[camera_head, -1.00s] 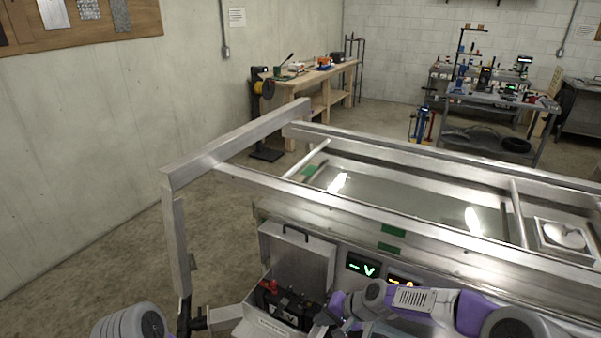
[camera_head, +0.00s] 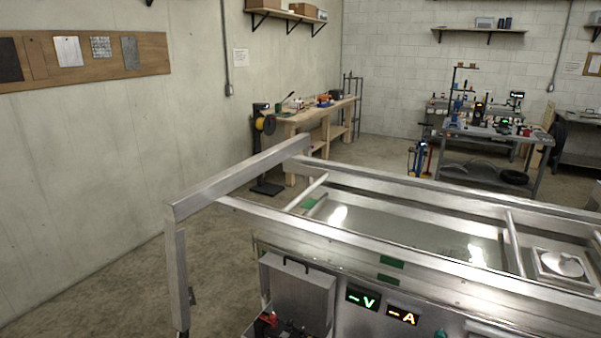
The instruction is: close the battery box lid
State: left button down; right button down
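The battery box lid (camera_head: 304,298) is a grey metal panel with a black handle on its top edge. It stands raised, upright against the trailer's side. Below it, at the bottom edge of the view, the battery (camera_head: 268,325) shows in part, with a red terminal piece and black parts. The lower part of the box is cut off by the frame. Neither of my grippers shows in the head view now.
The aluminium trailer frame (camera_head: 330,231) fills the right and front. Lit V (camera_head: 363,299) and A (camera_head: 402,315) displays sit right of the lid. A wooden workbench (camera_head: 312,118) and grey cart (camera_head: 490,150) stand behind. Open floor lies at left.

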aim_at(290, 277)
jog(key=k, duration=0.5)
jog(key=u, duration=0.95)
jog(key=i, duration=1)
jog(key=z, duration=0.8)
